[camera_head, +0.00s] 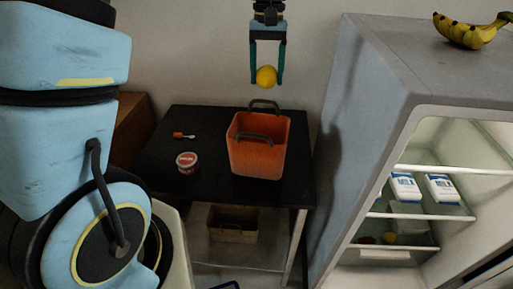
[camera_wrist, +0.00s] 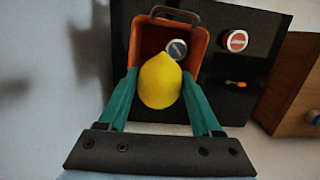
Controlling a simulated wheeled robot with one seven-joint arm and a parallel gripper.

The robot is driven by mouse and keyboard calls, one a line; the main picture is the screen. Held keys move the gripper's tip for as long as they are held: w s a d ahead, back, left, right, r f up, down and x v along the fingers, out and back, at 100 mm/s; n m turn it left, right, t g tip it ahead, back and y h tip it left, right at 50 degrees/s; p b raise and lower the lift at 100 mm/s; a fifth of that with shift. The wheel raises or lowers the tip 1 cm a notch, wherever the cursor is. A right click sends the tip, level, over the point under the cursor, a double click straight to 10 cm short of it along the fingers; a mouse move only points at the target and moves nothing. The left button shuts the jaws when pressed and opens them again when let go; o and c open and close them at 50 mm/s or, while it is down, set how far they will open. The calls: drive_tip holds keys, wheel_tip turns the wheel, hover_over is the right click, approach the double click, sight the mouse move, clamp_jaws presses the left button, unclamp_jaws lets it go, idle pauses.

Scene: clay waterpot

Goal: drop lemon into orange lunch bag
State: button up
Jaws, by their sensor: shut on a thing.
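A yellow lemon (camera_head: 266,76) is held between the two fingers of my gripper (camera_head: 267,80). It also shows between the fingertips in the wrist view (camera_wrist: 160,82). My gripper is shut on it, above and apart from the bag. The orange lunch bag (camera_head: 258,158) stands open on the black table with its two dark handles up. In the wrist view the bag's orange rim (camera_wrist: 136,45) shows behind the lemon, which hides part of the opening. A small round container (camera_wrist: 177,48) is inside the bag.
On the black table (camera_head: 215,120) are a red-and-white tub (camera_head: 187,162) and a small orange-handled utensil (camera_head: 183,135), left of the bag. An open fridge (camera_head: 365,100) stands to the right, with bananas (camera_head: 470,34) on top. A basket (camera_head: 232,226) sits on the lower shelf.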

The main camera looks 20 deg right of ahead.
wheel_tip(320, 180, down, 5)
drive_tip(key=b, duration=0.3)
drive_tip(key=shift+r, duration=0.15)
drive_tip(key=o, duration=1.5)
drive_tip(key=r, duration=0.3)
drive_tip(key=r+b, duration=0.1)
drive_tip(key=r, duration=0.3)
drive_tip(key=w+r+b, duration=0.1)
drive_tip(key=r, duration=0.2)
drive_tip(key=shift+w+d+r, duration=0.1)
drive_tip(key=shift+d+r, duration=0.15)
drive_tip(key=shift+r, duration=0.15)
